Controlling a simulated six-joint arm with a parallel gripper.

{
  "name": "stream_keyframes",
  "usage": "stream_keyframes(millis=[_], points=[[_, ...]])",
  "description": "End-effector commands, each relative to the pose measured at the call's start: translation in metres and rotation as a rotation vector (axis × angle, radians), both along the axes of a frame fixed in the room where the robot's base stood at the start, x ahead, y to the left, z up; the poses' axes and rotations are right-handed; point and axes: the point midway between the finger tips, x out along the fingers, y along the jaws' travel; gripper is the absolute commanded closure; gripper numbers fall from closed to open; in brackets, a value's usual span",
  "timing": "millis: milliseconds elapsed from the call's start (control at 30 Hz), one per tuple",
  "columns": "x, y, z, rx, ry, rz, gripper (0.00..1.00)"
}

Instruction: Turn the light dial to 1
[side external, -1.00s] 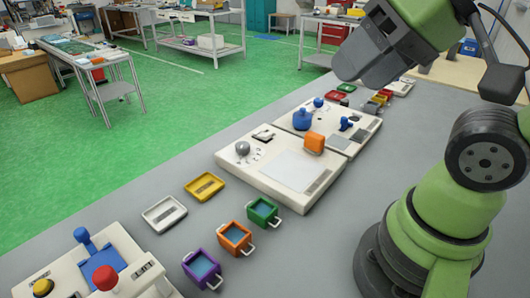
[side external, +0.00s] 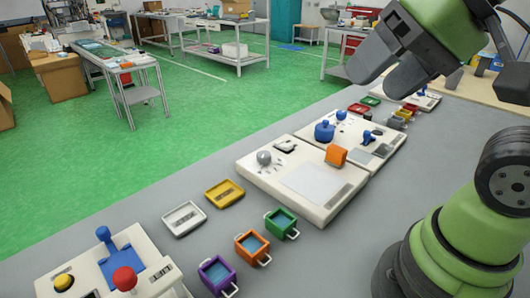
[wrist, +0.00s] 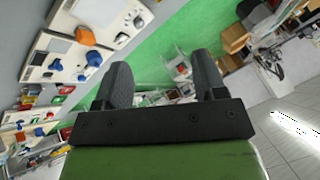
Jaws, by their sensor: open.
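A grey round knob with small marks around it (side external: 264,158), which looks like the dial, sits on the left part of a white panel (side external: 322,207) in the side view. The numbers on it are too small to read. My gripper (side external: 385,72) is high above the table, behind and right of the knob and well apart from it. Its two fingers are spread with nothing between them. In the wrist view my gripper (wrist: 163,82) is also open and empty, with the panels off to the upper left.
The white panel also carries an orange block (side external: 336,155). A second panel with a blue knob (side external: 324,131) adjoins it. Nearer are purple (side external: 217,275), orange (side external: 252,247) and green (side external: 281,223) cups, and a panel with a red knob (side external: 125,279).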

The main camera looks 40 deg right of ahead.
Motion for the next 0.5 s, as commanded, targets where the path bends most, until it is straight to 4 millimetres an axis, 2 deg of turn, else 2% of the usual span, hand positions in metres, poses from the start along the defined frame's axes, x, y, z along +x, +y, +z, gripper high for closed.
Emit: stream_keyframes(millis=[133,267,367,500], points=[[0.044,-0.007,0.006,0.121,0.115,-0.187,0.35],[0.090,-0.018,0.002,0.245,0.224,-0.389,0.35],[0.125,-0.030,-0.011,0.337,0.306,-0.548,0.35],[0.171,-0.050,-0.040,0.458,0.419,-0.775,0.35]])
